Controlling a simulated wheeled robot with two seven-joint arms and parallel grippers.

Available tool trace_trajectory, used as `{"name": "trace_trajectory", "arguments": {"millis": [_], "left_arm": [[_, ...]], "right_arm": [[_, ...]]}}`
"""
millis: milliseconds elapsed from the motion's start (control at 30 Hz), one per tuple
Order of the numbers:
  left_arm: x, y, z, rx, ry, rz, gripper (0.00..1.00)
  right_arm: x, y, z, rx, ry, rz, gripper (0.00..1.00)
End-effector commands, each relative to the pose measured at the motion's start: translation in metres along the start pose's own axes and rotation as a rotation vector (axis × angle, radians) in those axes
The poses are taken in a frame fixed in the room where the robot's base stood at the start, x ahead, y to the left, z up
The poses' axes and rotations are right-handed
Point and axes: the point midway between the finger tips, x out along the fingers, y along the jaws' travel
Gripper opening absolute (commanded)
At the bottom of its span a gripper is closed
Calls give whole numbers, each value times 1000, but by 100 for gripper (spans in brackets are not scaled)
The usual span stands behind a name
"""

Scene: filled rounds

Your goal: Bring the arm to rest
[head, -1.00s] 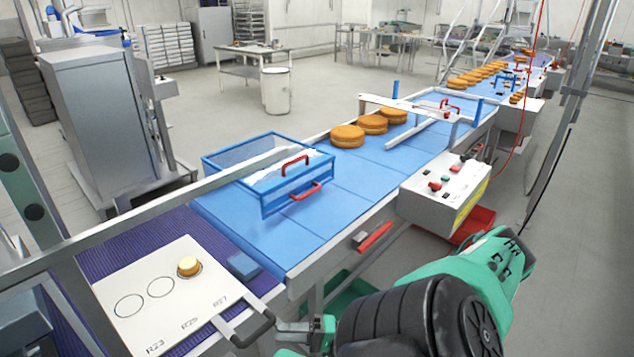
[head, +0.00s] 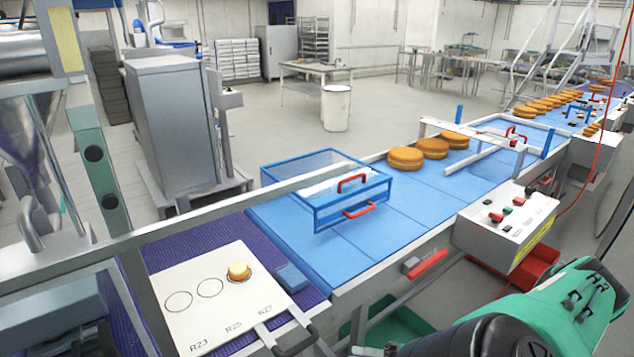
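My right arm (head: 545,312), green with a black joint, reaches in at the bottom right, beside the conveyor's near side. A small pale part (head: 368,351) at the bottom edge seems to be the tip of my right gripper; it is mostly cut off, so its opening cannot be told. It shows nothing held. My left arm and gripper are out of view. A white board (head: 205,312) marked R23, R25 and R27 lies on the purple belt. One small filled round (head: 239,271) sits at its R27 end; the other two printed circles are bare.
A blue mesh basket (head: 335,190) with red handles stands on the blue conveyor (head: 385,215). Several large orange rounds (head: 405,158) lie farther along it. A control box (head: 505,228) and a red bin (head: 515,275) are near my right arm. A metal rail crosses the left.

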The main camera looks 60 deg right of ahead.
Motion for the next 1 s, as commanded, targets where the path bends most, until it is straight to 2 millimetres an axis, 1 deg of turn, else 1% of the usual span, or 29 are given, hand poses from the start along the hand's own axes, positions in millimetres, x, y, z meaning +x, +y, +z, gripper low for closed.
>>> {"name": "trace_trajectory", "arguments": {"millis": [233, 300, 367, 467, 500, 567, 600, 667, 700, 767, 800, 867, 900, 967, 1000], "left_arm": [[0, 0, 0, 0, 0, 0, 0], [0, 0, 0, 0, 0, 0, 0], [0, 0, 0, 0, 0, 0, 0], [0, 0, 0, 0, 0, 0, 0], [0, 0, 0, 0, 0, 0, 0], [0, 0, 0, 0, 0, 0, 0], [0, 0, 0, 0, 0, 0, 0], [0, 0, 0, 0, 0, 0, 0], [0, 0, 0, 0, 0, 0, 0], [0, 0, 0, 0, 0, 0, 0], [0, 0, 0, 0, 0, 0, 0], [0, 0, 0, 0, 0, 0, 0], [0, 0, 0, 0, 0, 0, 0], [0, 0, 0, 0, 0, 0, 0], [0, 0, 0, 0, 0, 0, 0]], "right_arm": [[0, 1, 0, -4, 2, 3, 38], [-3, 9, -2, -33, 10, 22, 38], [-8, 23, -4, -84, 26, 60, 38], [-23, 64, -8, -226, 58, 176, 38], [-31, 86, -8, -294, 70, 240, 38], [-44, 122, -7, -398, 80, 347, 38], [-53, 145, -5, -463, 80, 421, 38], [-68, 181, 3, -551, 68, 535, 38], [-77, 205, 9, -602, 54, 610, 38], [-90, 240, 23, -672, 18, 722, 38], [-99, 263, 35, -711, -13, 795, 38], [-110, 296, 56, -764, -75, 901, 38], [-116, 317, 73, -793, -124, 967, 38], [-124, 346, 100, -830, -212, 1058, 38], [-128, 365, 121, -850, -280, 1114, 38]]}}
